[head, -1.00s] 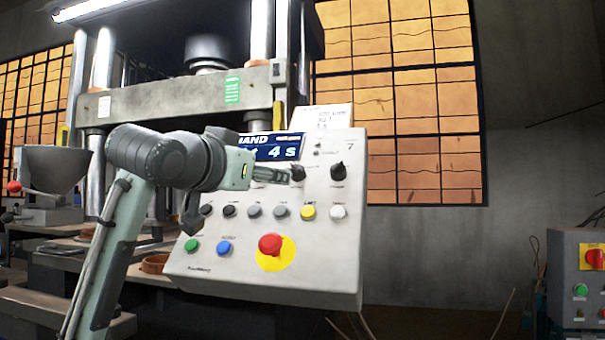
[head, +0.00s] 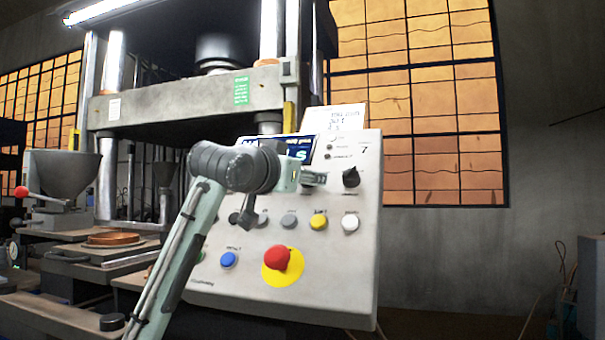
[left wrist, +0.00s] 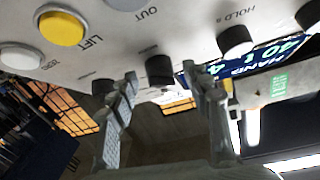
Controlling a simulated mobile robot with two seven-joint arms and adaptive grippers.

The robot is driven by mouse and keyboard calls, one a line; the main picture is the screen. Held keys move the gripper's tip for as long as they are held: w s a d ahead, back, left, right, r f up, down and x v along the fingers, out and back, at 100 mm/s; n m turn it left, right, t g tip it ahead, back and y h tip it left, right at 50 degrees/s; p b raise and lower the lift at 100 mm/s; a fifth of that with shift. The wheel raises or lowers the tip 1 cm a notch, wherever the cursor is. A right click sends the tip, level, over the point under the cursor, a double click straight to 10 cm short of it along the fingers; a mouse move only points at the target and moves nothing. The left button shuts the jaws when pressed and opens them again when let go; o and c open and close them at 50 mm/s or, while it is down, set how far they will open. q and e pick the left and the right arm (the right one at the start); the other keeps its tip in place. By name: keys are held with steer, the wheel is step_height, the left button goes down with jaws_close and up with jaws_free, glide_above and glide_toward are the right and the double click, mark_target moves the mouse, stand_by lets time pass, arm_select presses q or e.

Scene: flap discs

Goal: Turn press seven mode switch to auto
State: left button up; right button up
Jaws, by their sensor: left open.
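The grey press panel (head: 325,280), marked 7, fills the middle of the head view. A black rotary knob (head: 351,177) sits at its upper right; the area left of it is covered by my gripper. My left gripper (head: 318,178) is open in front of the panel's upper part, beside that knob. In the left wrist view, my left fingers (left wrist: 165,88) are spread with a dark round control (left wrist: 160,68) showing between them; contact cannot be told. The control labels are too small to read in the head view. My right gripper is not in view.
Below are a white button (head: 350,222), a yellow button (head: 318,222), a blue button (head: 228,260) and a red stop button (head: 277,257) on a yellow disc. A paper note (head: 335,117) stands on the panel's top. A hopper (head: 66,175) stands at left.

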arm_select(q)
jaws_close()
stand_by(0.3)
steer(key=shift+w+a+m, duration=0.1)
steer(key=shift+m, duration=0.3)
steer(key=m+g+h, duration=0.1)
steer(key=m, duration=0.1)
steer(key=m+g+h, duration=0.1)
steer(key=m+h, duration=0.1)
steer(key=shift+w+a+m, duration=0.1)
steer(key=shift+a+m, duration=0.1)
steer(key=shift+m, duration=0.2)
steer(key=m+g+h, duration=0.1)
steer(key=m+g, duration=0.1)
steer(key=m, duration=0.1)
steer(key=m+g, duration=0.1)
steer(key=m, duration=0.2)
steer(key=shift+w+a+r+g+h, duration=0.1)
steer(key=shift+w+r+g+h, duration=0.1)
steer(key=shift+g+h, duration=0.2)
jaws_free()
